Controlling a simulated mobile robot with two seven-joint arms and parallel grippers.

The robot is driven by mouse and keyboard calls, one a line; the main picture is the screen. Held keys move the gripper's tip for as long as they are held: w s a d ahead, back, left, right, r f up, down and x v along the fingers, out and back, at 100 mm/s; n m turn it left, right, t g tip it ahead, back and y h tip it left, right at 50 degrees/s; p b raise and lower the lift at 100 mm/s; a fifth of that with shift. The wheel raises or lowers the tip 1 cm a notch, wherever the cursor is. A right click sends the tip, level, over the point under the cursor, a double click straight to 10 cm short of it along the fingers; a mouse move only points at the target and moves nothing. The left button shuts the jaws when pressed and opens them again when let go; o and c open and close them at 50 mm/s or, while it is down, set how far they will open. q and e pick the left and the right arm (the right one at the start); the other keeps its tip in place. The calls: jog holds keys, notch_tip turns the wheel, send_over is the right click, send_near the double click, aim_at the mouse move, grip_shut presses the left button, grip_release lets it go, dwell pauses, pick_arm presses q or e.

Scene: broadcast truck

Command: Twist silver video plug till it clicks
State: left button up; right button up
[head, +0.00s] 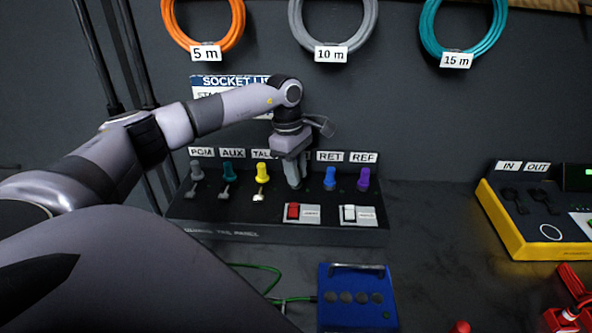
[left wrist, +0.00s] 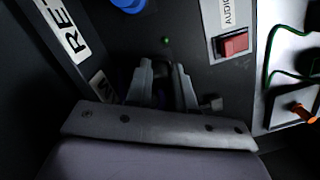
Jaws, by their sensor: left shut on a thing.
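A row of sockets with coloured plugs runs along the sloped panel (head: 265,236). My left gripper (head: 294,183) points down at the spot between the yellow plug (head: 262,172) and the blue plug (head: 330,178). Its two grey fingers (left wrist: 163,85) also show in the left wrist view. They are shut on what seems to be the silver video plug, which fingers and shadow hide almost fully. I cannot tell how far it is turned. The label at this spot is mostly covered. My right gripper is not in view.
A red switch (head: 292,211) and a white switch (head: 349,213) sit in front. A blue box (head: 357,318) lies nearer; a yellow-edged unit (head: 505,225) stands right.

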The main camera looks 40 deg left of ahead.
pick_arm(q)
jog(key=shift+m, duration=0.3)
jog(key=o, duration=1)
jog(key=shift+r, duration=0.1)
jog(key=r, duration=0.4)
jog(key=a+r, duration=0.1)
jog(key=r, duration=0.2)
jog(key=shift+s+b, duration=0.1)
jog(key=shift+b, duration=0.25)
jog(key=shift+s+f, duration=0.1)
